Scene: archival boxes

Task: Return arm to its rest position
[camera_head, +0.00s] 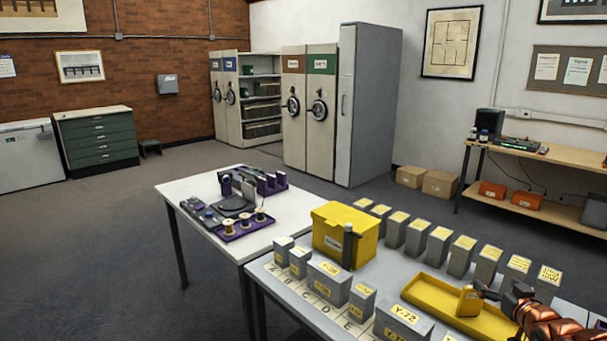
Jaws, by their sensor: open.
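My gripper (486,290) is at the lower right, at the end of my copper-coloured arm. It is open. Its tips are small and dark here, close to a small yellow block (469,301) with a label. The block stands at the right part of a shallow yellow tray (432,296) on the grey table. I cannot tell whether the tips touch the block. The arm covers the tray's right end and part of the table.
Grey labelled boxes (438,246) stand in a row behind the tray. More grey boxes (329,283) stand at the front left, near lettered spots. A yellow bin (344,235) stands at the back left. A white table (190,189) holds spools and tools. The floor at left is clear.

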